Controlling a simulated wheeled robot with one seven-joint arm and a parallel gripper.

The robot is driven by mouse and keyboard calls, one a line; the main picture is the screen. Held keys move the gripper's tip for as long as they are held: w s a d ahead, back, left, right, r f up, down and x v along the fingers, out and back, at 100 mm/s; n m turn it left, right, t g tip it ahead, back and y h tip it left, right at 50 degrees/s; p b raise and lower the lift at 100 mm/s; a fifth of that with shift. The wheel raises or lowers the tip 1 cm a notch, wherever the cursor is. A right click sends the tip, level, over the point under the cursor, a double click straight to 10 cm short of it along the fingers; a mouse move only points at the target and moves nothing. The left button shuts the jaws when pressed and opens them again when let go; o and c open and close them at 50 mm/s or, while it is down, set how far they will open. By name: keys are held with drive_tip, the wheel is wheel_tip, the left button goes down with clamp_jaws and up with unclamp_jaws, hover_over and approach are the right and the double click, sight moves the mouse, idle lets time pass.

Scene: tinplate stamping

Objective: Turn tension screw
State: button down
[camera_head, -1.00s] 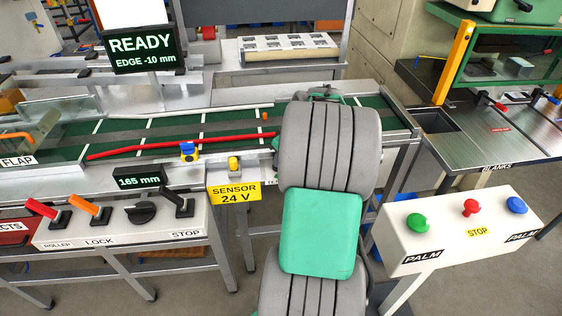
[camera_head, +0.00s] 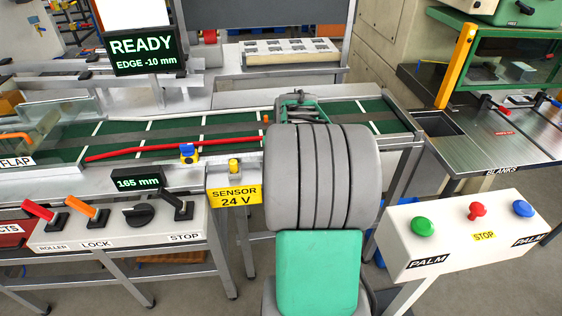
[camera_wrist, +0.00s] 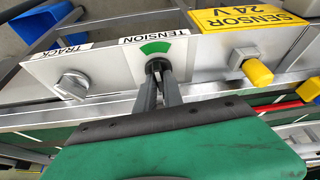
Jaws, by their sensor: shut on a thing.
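In the wrist view the tension screw (camera_wrist: 156,65) sits on a pale panel under the label TENSION, with a green arc mark (camera_wrist: 155,47) beside it. My gripper (camera_wrist: 159,70) has its two dark fingers closed together on the screw's head, which they largely hide. In the head view my grey and green arm covers the screw and the panel, so neither shows there.
A grey TRACK knob (camera_wrist: 73,86) is on the same panel. A yellow sensor (camera_wrist: 257,72) sticks out on the other side, below the SENSOR 24 V sign (camera_wrist: 245,18). The green conveyor belt (camera_head: 222,132) runs behind. A PALM button box (camera_head: 463,234) stands at the right.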

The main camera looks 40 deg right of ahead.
drive_tip(key=shift+d+r, duration=0.1)
drive_tip(key=c, duration=1.7)
unclamp_jaws()
drive_tip(key=shift+c, duration=0.2)
drive_tip(key=v, duration=0.7)
drive_tip(key=shift+s+r, duration=0.15)
drive_tip(key=shift+r, duration=0.15)
